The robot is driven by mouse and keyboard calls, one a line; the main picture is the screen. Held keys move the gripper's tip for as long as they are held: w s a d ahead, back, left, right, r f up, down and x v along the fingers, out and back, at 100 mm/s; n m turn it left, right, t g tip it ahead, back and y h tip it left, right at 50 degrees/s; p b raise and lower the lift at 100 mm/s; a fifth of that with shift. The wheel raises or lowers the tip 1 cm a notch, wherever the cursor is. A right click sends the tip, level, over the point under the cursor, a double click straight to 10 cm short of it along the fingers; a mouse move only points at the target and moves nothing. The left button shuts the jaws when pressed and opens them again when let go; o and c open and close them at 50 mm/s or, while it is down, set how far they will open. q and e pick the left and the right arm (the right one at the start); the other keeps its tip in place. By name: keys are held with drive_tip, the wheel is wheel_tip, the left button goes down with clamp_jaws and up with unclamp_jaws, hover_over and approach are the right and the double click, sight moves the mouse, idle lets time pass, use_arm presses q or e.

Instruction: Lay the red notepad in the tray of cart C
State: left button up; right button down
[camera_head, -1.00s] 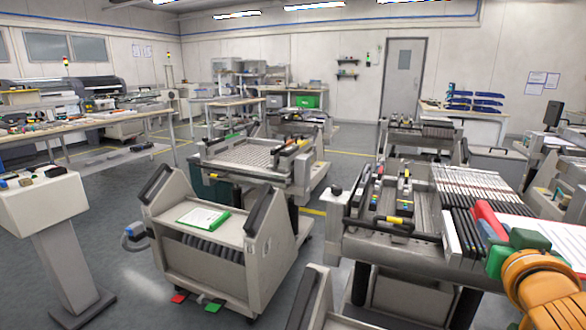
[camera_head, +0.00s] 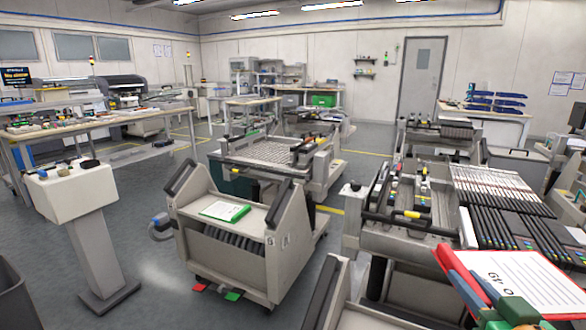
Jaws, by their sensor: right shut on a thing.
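The red notepad (camera_head: 527,279) is at the lower right of the head view, its white written page facing up inside a red border. My right gripper (camera_head: 513,309) has green fingers at its near edge and is shut on it, above the right-hand feeder trolley. The notepad's lower right part runs out of the picture. A grey cart (camera_head: 284,244) stands in the middle, with a green-edged notepad (camera_head: 224,210) lying in its top tray. I cannot read its side marking well enough to tell whether it is cart C. My left gripper is not in view.
A feeder trolley (camera_head: 381,240) with rows of black and white feeders stands at the right. Part of another cart (camera_head: 352,312) shows at the bottom centre. A grey pedestal (camera_head: 75,192) stands at the left, with free floor between it and the middle cart.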

drive_tip(key=s+a+f+n+g+y, duration=0.2)
drive_tip(key=s+a+n+g+y, duration=0.1)
drive_tip(key=s+a+n+y, duration=0.3)
drive_tip(key=s+a+f+n+g+y, duration=0.3)
drive_tip(key=s+a+n+y, duration=0.25)
drive_tip(key=a+y, duration=0.35)
wheel_tip(320, 180, up, 14)
drive_tip(key=p, duration=1.7)
drive_tip(key=shift+f+g, duration=0.2)
drive_tip(key=shift+g, duration=0.1)
